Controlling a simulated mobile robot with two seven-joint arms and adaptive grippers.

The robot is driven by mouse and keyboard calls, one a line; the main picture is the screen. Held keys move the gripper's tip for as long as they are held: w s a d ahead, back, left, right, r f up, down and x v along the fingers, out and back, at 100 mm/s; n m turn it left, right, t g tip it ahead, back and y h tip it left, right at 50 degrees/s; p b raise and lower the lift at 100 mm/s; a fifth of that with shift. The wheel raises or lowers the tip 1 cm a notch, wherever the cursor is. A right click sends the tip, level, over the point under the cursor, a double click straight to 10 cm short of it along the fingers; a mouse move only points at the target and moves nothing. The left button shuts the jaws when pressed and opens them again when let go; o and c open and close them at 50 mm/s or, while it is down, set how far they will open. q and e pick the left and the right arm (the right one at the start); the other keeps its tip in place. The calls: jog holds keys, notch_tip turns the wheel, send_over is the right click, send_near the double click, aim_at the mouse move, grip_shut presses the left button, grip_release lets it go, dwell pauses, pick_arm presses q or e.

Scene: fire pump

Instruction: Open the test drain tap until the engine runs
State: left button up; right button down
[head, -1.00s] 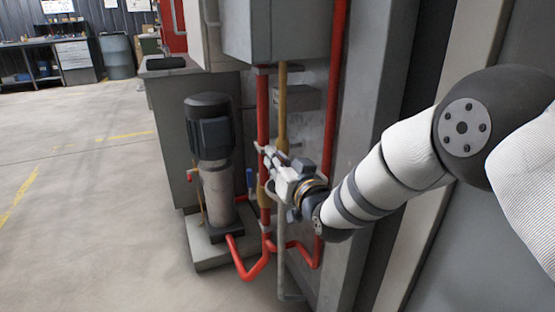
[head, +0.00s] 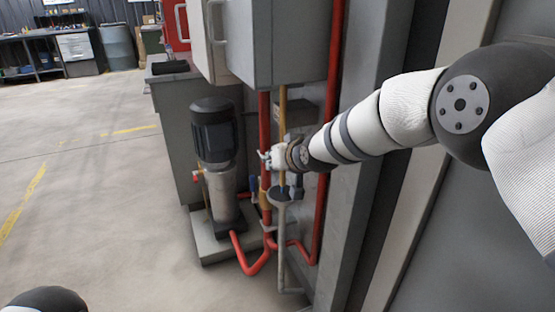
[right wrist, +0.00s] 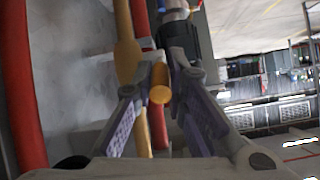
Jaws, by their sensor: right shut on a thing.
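My right gripper (head: 268,158) reaches in from the right to the brass drain line (head: 282,105) beside the red riser pipe. In the right wrist view its fingers (right wrist: 166,72) are closed around a small brass piece (right wrist: 160,88), which I take to be part of the test drain tap. The fingers hide most of the tap, so I cannot tell how far it is turned. A dark funnel (head: 285,194) on a grey drain pipe (head: 281,240) sits just below the gripper. My left gripper is not in view.
Red pipes (head: 322,215) run close to my right gripper. A grey cabinet (head: 285,40) hangs above. Open floor lies left.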

jog(key=shift+a+r+g, duration=0.1)
jog(key=shift+g, duration=0.2)
jog(key=c, duration=1.6)
grip_release()
